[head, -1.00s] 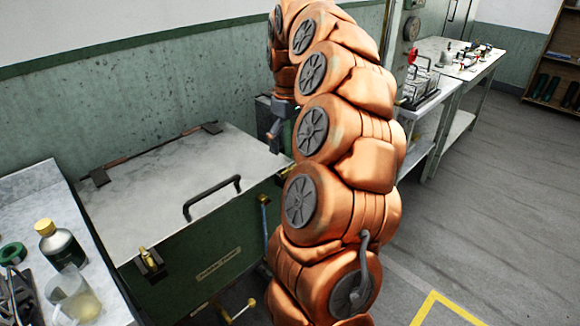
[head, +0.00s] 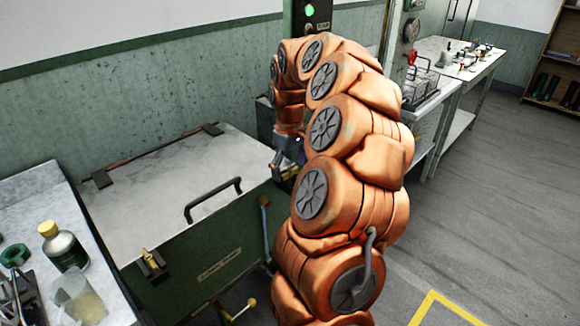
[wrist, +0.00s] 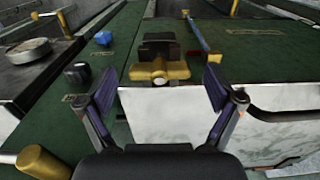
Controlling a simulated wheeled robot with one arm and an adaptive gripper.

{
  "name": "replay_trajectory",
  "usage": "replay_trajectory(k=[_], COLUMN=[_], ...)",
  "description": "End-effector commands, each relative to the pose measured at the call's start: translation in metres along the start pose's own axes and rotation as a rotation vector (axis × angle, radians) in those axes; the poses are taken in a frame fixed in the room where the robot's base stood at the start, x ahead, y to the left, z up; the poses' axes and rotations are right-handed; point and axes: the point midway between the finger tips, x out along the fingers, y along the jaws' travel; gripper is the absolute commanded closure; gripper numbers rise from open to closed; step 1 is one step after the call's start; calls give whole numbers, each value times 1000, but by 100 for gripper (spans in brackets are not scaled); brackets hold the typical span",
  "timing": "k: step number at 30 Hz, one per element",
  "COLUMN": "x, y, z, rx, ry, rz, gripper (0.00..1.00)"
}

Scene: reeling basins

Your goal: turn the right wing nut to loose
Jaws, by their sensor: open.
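The brass wing nut (wrist: 160,71) sits on a dark clamp block (wrist: 158,47) at the edge of the pale lid, in the upper middle of the wrist view. My gripper (wrist: 161,92) is open, with one finger on each side of the wing nut and clear space between. The fingers do not touch it as far as I can see. In the head view my gripper (head: 280,165) hangs over the right end of the lid, and my arm hides this wing nut. Another brass wing nut (head: 150,258) shows at the front left of the green basin.
The marble-topped lid (head: 150,180) has a dark bar handle (head: 213,200). A bottle (head: 62,247) and beaker (head: 78,300) stand left.

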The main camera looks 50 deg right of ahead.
Motion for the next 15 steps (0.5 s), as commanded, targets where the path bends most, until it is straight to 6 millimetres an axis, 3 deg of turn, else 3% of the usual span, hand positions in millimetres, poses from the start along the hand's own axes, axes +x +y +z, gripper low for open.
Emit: replay_trajectory(k=[6,15], x=[0,0], y=[0,0], z=[0,0], rx=[0,0], ry=[0,1], rz=[1,1], gripper=[9,41])
